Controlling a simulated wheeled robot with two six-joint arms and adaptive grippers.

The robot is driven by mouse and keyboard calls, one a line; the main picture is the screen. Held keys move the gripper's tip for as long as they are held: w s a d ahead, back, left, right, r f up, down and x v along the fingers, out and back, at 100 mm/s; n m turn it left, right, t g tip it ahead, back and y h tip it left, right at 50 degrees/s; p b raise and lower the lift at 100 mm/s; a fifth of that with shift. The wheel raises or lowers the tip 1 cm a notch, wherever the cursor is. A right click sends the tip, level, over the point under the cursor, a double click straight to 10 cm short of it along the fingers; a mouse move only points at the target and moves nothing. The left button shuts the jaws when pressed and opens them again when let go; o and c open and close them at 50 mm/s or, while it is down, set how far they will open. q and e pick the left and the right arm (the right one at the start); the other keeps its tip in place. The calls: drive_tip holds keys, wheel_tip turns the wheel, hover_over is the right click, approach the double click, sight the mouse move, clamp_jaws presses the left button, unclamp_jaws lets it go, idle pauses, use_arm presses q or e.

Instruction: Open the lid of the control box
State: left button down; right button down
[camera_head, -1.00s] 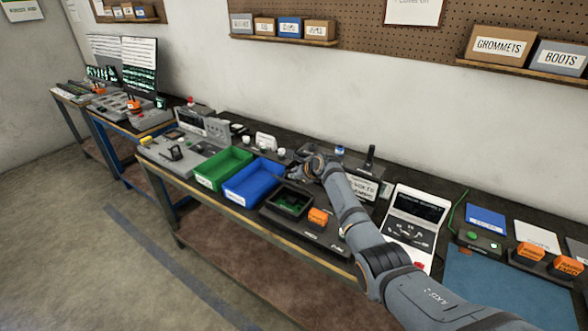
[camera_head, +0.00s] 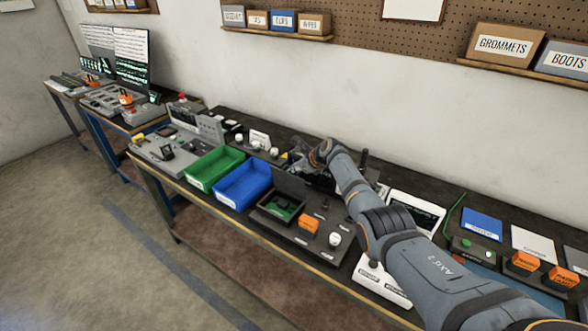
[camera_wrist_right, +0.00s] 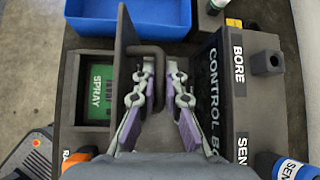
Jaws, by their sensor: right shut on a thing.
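The control box (camera_head: 262,213) is a dark box with a green board labelled SPRAY (camera_wrist_right: 96,86) inside. Its dark lid (camera_head: 289,184) stands up steeply along the back of the opening, and the board is uncovered. In the right wrist view the lid (camera_wrist_right: 123,75) shows nearly edge-on, with a dark loop handle (camera_wrist_right: 148,47) on its face. My right gripper (camera_head: 299,160) is behind the lid, and its fingers (camera_wrist_right: 160,72) are shut on the handle. The exact contact is partly hidden by the fingers. My left gripper is not in view.
A blue bin (camera_head: 241,186) and a green bin (camera_head: 214,168) stand left of the box. An orange block (camera_head: 309,222) and a white knob (camera_head: 335,240) are right of it. A CONTROL BOX sign (camera_wrist_right: 214,95) stands close beside the gripper. Shelf boxes (camera_head: 505,45) hang above.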

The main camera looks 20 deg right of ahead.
drive_tip(key=c, duration=1.7)
unclamp_jaws()
drive_tip(key=v, duration=1.2)
drive_tip(key=shift+w, duration=0.1)
